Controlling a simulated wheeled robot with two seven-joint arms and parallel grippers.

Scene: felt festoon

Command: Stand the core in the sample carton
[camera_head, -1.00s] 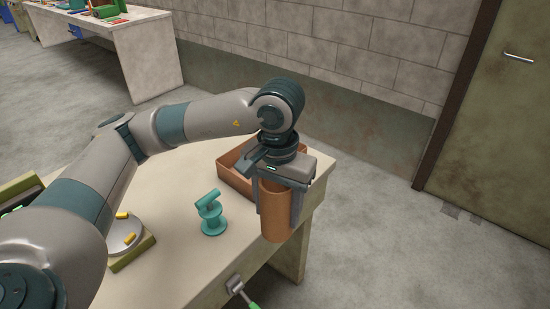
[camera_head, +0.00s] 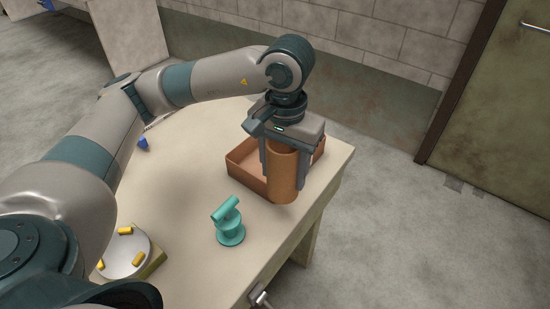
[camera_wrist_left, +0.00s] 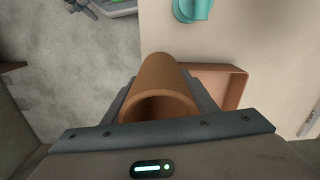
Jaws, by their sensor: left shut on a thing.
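The core is a brown hollow cylinder (camera_head: 284,180), held upright. My left gripper (camera_head: 285,172) is shut on it, with one finger on each side. The core's open top end shows in the left wrist view (camera_wrist_left: 160,92). The sample carton appears to be the low, open orange-brown box (camera_head: 240,168) on the table. The core hangs in front of its near right side in the head view and hides part of it. The carton also shows beside the core in the left wrist view (camera_wrist_left: 236,88). The gap beneath the core cannot be judged.
A round white dish with yellow pieces (camera_head: 124,256) is at the near left. A small blue object (camera_head: 142,144) lies farther back. The table's right edge is close to the core.

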